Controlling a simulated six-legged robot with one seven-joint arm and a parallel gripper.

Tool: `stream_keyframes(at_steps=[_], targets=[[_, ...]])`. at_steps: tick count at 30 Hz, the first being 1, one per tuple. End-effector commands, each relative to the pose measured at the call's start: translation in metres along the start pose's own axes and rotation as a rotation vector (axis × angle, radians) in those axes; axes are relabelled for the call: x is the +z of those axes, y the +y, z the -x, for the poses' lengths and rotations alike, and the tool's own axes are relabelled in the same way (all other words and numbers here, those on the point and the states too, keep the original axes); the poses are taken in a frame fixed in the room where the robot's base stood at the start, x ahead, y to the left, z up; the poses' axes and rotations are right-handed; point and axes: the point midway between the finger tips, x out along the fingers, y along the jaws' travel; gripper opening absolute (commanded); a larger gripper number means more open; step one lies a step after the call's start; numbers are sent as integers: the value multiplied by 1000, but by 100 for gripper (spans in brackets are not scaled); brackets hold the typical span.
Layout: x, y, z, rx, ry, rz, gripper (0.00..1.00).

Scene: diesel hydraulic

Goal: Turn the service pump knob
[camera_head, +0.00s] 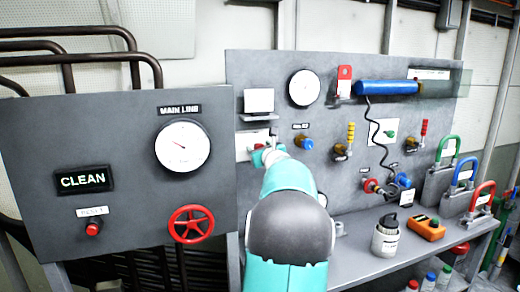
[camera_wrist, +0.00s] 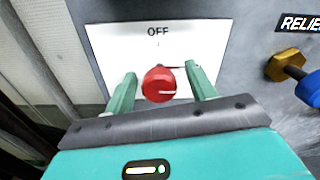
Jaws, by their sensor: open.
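My gripper (camera_wrist: 160,90) is open in the wrist view, with one green finger on each side of the knob. A gap shows between the knob and each finger; I cannot tell the depth between them. In the head view my gripper (camera_head: 267,154) is at the panel (camera_head: 345,180), in front of the white plate (camera_head: 247,143). My arm hides most of the knob there.
A blue valve with a brass fitting (camera_wrist: 286,64) is close on the right in the wrist view, by a "RELIEF" label. A board with a gauge and a red handwheel (camera_head: 191,224) stands at the left. A shelf (camera_head: 360,258) below the panel holds a bottle and an orange box.

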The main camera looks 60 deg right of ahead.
Motion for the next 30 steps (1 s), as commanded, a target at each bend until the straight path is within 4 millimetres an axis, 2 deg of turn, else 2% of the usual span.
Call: stream_keyframes(at_steps=[5, 9, 12, 23, 30], targets=[[0, 0, 0, 1, 0, 0, 56], [0, 0, 0, 1, 0, 0, 28], [0, 0, 0, 1, 0, 0, 11], [0, 1, 0, 2, -1, 40, 11], [1, 2, 0, 3, -2, 167, 11]])
